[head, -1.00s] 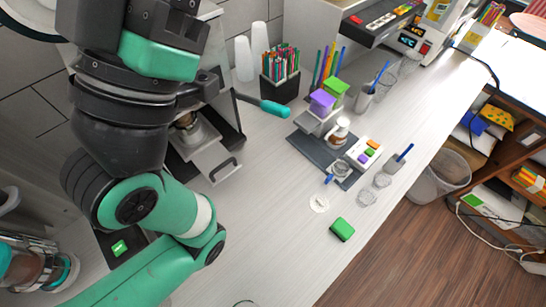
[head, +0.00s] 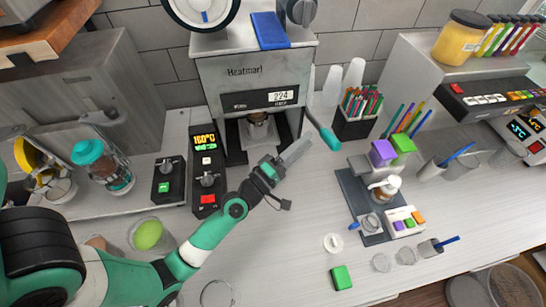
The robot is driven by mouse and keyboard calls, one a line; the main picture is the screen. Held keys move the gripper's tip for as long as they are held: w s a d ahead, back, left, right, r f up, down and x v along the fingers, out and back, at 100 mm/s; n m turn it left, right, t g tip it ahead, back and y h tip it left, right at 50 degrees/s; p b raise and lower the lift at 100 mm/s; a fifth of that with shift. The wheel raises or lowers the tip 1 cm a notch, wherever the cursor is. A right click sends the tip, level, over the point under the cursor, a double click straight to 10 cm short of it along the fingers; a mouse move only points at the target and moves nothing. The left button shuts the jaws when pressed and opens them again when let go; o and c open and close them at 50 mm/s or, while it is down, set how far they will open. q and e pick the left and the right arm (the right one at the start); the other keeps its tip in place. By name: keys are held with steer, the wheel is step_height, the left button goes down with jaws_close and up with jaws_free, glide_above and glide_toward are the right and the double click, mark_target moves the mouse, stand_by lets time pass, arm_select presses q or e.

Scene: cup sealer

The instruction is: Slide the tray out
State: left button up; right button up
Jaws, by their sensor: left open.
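The cup sealer (head: 256,75), a grey machine with a lit number display, stands at the back centre. A cup (head: 258,120) shows in its opening. The tray is hard to make out around the opening, and its handle cannot be picked out behind my left arm. My left gripper (head: 297,150) is open, in front of the sealer's lower right side. I cannot tell whether it touches the tray. My right gripper is not in view.
The sealer's teal lever (head: 328,137) sticks out right of my left gripper. A control box (head: 206,170) stands at left, a pen holder (head: 357,113) at right. A dark mat (head: 350,190) holds small items. The counter front centre is mostly clear.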

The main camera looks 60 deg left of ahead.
arm_select(q)
steer(key=s+a+f+n+g+y+p, duration=0.1)
steer(key=s+a+f+n+g+y, duration=0.15)
steer(key=s+f, duration=0.5)
steer(key=s+a+f+n+g+y, duration=0.1)
steer(key=s+a+f+n+g, duration=0.2)
steer(key=s+f, duration=0.45)
steer(key=shift+g+h, duration=0.25)
steer(key=shift+g, duration=0.2)
steer(key=x, duration=0.4)
steer(key=d+x, duration=0.1)
steer(key=x, duration=0.3)
steer(key=f+x, duration=0.1)
steer(key=x, duration=0.3)
steer(key=shift+w+d, duration=0.15)
steer(key=shift+w, duration=0.35)
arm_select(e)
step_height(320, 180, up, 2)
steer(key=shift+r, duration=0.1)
arm_select(q)
jaws_close()
